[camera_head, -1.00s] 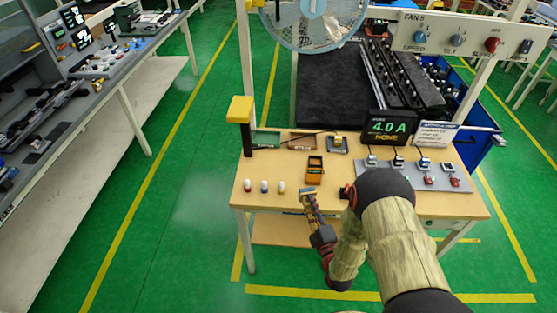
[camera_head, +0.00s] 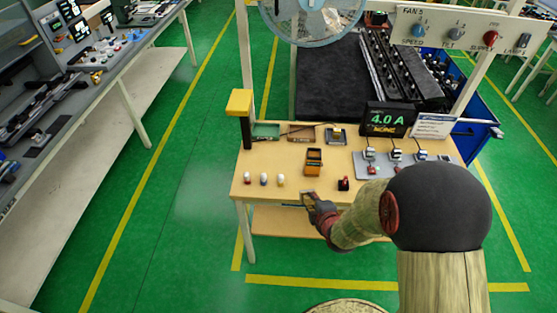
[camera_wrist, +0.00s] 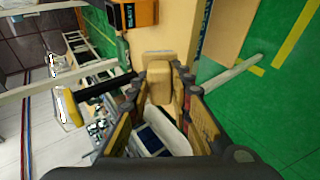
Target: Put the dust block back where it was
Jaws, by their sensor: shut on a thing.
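My gripper (camera_head: 307,198) is at the front edge of the workbench (camera_head: 285,191), low and in front of the row of small bottles. In the wrist view my gripper (camera_wrist: 160,88) has its fingers closed around a tan block (camera_wrist: 159,88), which I take to be the dust block. The fingers hide its sides. In the head view the held block is too small and covered to make out clearly. An orange case (camera_head: 314,161) stands on the bench behind the gripper; it also shows at the top of the wrist view (camera_wrist: 143,14).
Small white-bodied bottles (camera_head: 264,180) stand left of the gripper. A black and red switch (camera_head: 344,184) sits to the right. A yellow-topped black post (camera_head: 240,104) rises at the bench's left.

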